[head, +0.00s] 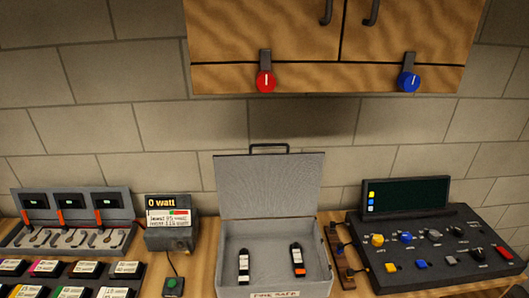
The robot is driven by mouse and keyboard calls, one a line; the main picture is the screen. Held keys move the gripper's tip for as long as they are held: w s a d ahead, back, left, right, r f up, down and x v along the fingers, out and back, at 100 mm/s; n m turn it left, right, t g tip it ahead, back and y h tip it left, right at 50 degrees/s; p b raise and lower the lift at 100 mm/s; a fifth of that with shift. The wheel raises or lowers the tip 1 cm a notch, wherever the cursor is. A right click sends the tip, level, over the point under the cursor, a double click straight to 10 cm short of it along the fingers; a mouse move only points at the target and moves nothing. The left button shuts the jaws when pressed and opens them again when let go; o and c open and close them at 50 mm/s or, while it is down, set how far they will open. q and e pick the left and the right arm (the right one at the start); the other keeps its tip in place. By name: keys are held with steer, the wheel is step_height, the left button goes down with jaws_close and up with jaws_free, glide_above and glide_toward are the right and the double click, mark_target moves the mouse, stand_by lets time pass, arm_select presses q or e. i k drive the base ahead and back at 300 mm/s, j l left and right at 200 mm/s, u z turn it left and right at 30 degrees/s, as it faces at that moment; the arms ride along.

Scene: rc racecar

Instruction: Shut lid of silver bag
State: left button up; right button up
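The silver bag (226,262) is a grey case on the table in the middle of the head view. Its lid (270,184) stands open and upright at the back, close to the wall, with a dark handle (269,148) on its top edge. Two small black items lie inside: one with a white label (243,266) on the left, and one with an orange end (297,259) on the right. A label on the front appears to read "FIRE SAFE". The front edge is partly cut off by the frame. Neither of my grippers is in view.
A meter reading "0 watt" (168,221) and a small box with a green button (173,286) stand left of the case. Further left are a charger rack (70,218) and several labelled packs (85,270). A control console (430,246) stands right. A wooden cabinet (290,35) hangs above.

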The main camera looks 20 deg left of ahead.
mark_target(250, 185)
steer(key=i+l+u, duration=0.1)
steer(key=u, duration=0.25)
steer(key=i+l+u, duration=0.15)
steer(key=u, duration=0.25)
